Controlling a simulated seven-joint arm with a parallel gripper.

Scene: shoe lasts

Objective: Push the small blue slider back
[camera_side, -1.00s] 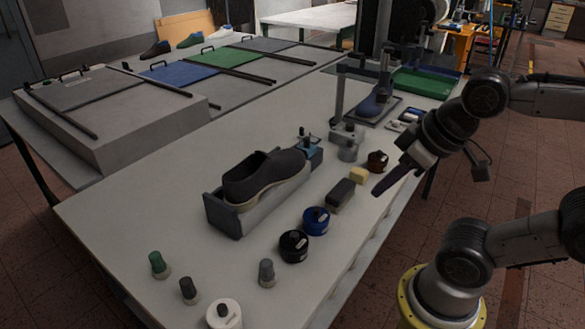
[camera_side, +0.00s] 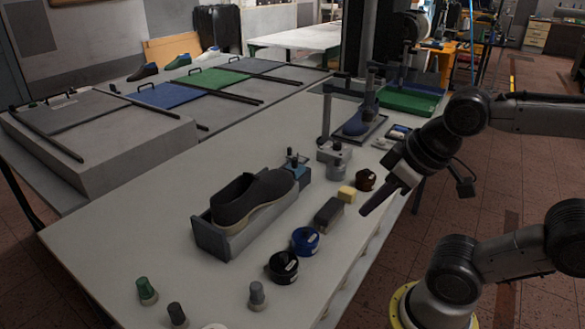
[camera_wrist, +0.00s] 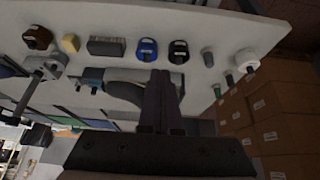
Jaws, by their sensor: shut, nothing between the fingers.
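The small blue slider (camera_side: 299,170) sits at the far end of a grey shoe holder (camera_side: 212,240) on the table, with a small dark handle on top. A dark shoe (camera_side: 250,196) lies in the holder. In the wrist view the slider (camera_wrist: 92,80) shows bluish at the left end of the holder, partly dark. My gripper (camera_side: 366,210) is shut and empty. It is over the table's right edge, to the right of the slider and apart from it. In the wrist view its fingers (camera_wrist: 159,84) cover part of the shoe and holder.
A grey clamp stand (camera_side: 335,152) is behind the slider. The table's left part is clear.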

